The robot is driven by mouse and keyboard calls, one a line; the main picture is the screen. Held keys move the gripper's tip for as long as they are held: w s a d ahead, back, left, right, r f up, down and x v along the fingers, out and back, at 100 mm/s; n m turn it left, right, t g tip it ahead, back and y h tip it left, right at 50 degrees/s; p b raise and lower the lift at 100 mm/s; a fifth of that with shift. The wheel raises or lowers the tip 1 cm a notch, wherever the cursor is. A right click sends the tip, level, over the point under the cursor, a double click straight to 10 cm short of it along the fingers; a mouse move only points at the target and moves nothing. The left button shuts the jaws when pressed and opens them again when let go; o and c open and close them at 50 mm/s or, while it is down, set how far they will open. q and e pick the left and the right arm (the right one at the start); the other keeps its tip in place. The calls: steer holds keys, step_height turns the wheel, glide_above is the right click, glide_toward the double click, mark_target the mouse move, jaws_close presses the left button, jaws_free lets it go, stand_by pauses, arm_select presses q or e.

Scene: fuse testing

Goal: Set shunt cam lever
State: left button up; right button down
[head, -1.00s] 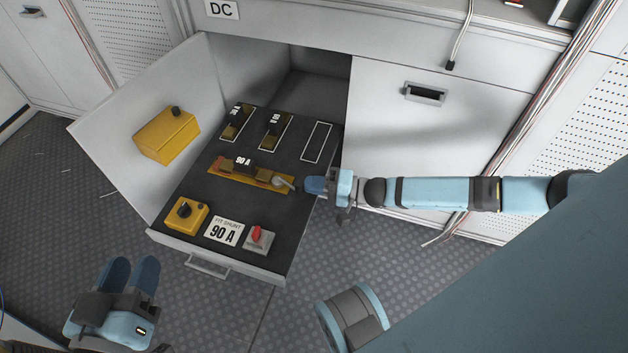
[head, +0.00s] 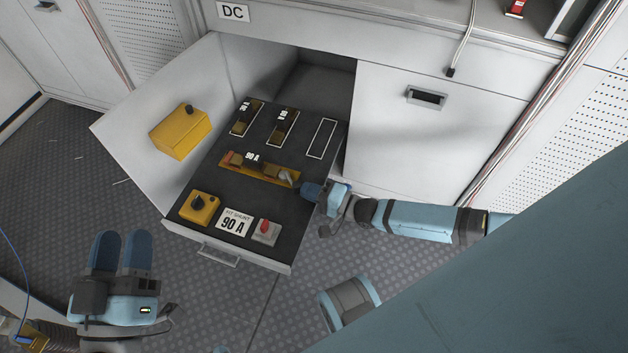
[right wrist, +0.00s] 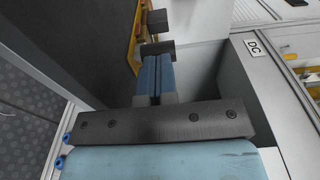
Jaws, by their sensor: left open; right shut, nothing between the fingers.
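The shunt fixture is a yellow strip (head: 253,172) in the open drawer, holding a dark shunt labelled 90 A (head: 252,157). A small grey cam lever (head: 287,177) sits at its right end. My right gripper (head: 304,190) is shut and empty, its blue fingertips right beside the lever; contact cannot be told. In the right wrist view, the shut fingers (right wrist: 156,62) point at a dark block (right wrist: 157,47), probably part of the lever, beside the yellow strip (right wrist: 134,38). My left gripper (head: 121,240) is open and empty over the floor, left of the drawer.
In the drawer (head: 290,228) are a yellow box with a black knob (head: 200,208), a FIT SHUNT 90 A label (head: 235,222), a red switch (head: 266,231), two spare shunts (head: 283,124) and an empty outlined slot (head: 321,138).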

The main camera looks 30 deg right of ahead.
steer(key=shift+a+r, duration=0.1)
steer(key=shift+a, duration=0.3)
arm_select(q)
steer(key=shift+a+f+p, duration=0.2)
steer(key=shift+f+p, duration=0.1)
steer(key=shift+p, duration=0.05)
arm_select(e)
steer(key=shift+s+a, duration=0.1)
steer(key=shift+a, duration=0.55)
arm_select(q)
steer(key=shift+f+y, duration=0.1)
steer(key=shift+y, duration=0.2)
arm_select(e)
steer(key=shift+s, duration=0.1)
